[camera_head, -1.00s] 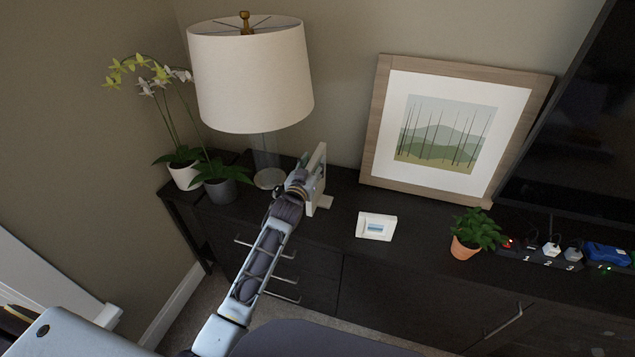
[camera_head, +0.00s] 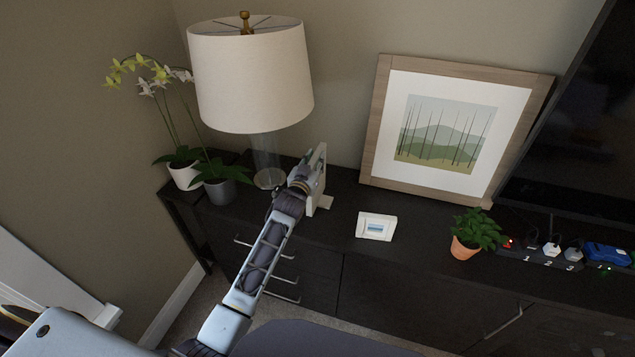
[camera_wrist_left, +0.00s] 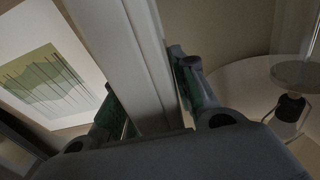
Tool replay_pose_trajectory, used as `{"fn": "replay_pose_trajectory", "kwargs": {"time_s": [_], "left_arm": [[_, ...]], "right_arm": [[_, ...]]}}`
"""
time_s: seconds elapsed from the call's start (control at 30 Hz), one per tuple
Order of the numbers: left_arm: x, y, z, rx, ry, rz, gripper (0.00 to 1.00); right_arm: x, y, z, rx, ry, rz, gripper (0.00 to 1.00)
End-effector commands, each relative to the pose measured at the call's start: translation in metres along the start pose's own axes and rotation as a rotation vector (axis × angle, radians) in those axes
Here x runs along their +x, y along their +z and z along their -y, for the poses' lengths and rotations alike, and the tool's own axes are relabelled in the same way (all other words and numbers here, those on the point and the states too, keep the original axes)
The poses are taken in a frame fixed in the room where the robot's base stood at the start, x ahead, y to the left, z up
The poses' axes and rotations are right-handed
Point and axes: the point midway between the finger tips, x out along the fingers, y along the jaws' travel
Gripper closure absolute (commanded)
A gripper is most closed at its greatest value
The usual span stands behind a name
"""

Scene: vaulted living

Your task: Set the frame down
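In the left wrist view the frame's pale edge (camera_wrist_left: 120,50) runs between the two fingers of my left gripper (camera_wrist_left: 148,98), with a finger against each side. The frame's face is hidden. My right gripper is not in view.
On the dark cabinet (camera_head: 340,205) stand a lamp (camera_head: 250,80), potted plants (camera_head: 220,187), a small white frame (camera_head: 376,226), a terracotta-potted plant (camera_head: 466,246) and a power strip (camera_head: 540,258). A large picture (camera_head: 375,130) leans on the wall. Bare cabinet top lies around the small white frame.

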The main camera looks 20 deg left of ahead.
Motion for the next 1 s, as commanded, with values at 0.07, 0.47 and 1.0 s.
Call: {"fn": "replay_pose_trajectory", "kwargs": {"time_s": [0.07, 0.47, 1.0], "left_arm": [[0.000, 0.000, 0.000, 0.000, 0.000, 0.000, 0.87], [0.000, 0.000, 0.000, 0.000, 0.000, 0.000, 1.00], [0.000, -0.018, 0.000, 0.000, 0.001, -0.005, 1.00]], "right_arm": [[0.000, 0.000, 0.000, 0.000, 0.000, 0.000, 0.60], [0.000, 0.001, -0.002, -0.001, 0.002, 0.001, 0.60], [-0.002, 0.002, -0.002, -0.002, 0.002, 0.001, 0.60]]}}
